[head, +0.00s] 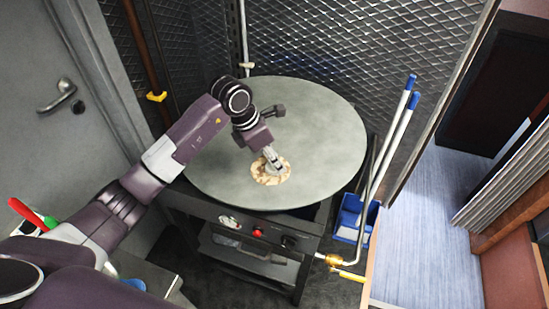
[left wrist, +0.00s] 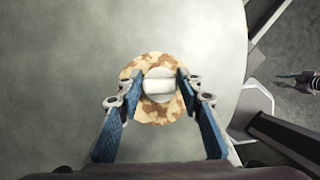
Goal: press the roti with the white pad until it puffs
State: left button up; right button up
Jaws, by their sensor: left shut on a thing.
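The roti (head: 268,178) lies on the round grey griddle (head: 315,140), near its front edge. It is round and pale with brown patches. In the left wrist view the roti (left wrist: 135,74) shows around the white pad (left wrist: 158,84), which sits over its middle. My left gripper (head: 272,160) points down over the roti. In the left wrist view its two fingers (left wrist: 158,88) are on either side of the pad's white grip, shut on it. Whether the pad touches the roti is hard to tell. My right gripper is not in view.
The griddle stands on a dark stove with a red knob (head: 258,232). A blue bin (head: 352,218) and blue-ended poles (head: 398,125) stand to its right. Mesh walls are behind, and a grey door (head: 50,80) is at left. The rest of the griddle is clear.

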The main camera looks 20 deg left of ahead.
pick_arm(q)
jog(key=shift+r+p, duration=1.75)
jog(key=shift+r, duration=1.6)
jog(key=shift+a+f+b, duration=0.3)
jog(key=shift+f+b, duration=0.45)
jog(key=shift+b, duration=0.05)
jog(key=f+b, duration=0.1)
jog(key=a+f+b, duration=0.1)
jog(key=f, duration=0.1)
jog(key=f+b, duration=0.1)
jog(key=b, duration=0.1)
jog(key=shift+w+a+f, duration=0.1)
jog(key=shift+a+f, duration=0.1)
jog(key=shift+a, duration=0.2)
jog(key=shift+f+b, duration=0.55)
jog(key=shift+r, duration=0.1)
dwell(0.7)
jog(key=shift+r+p, duration=1.95)
jog(key=shift+r, duration=1.5)
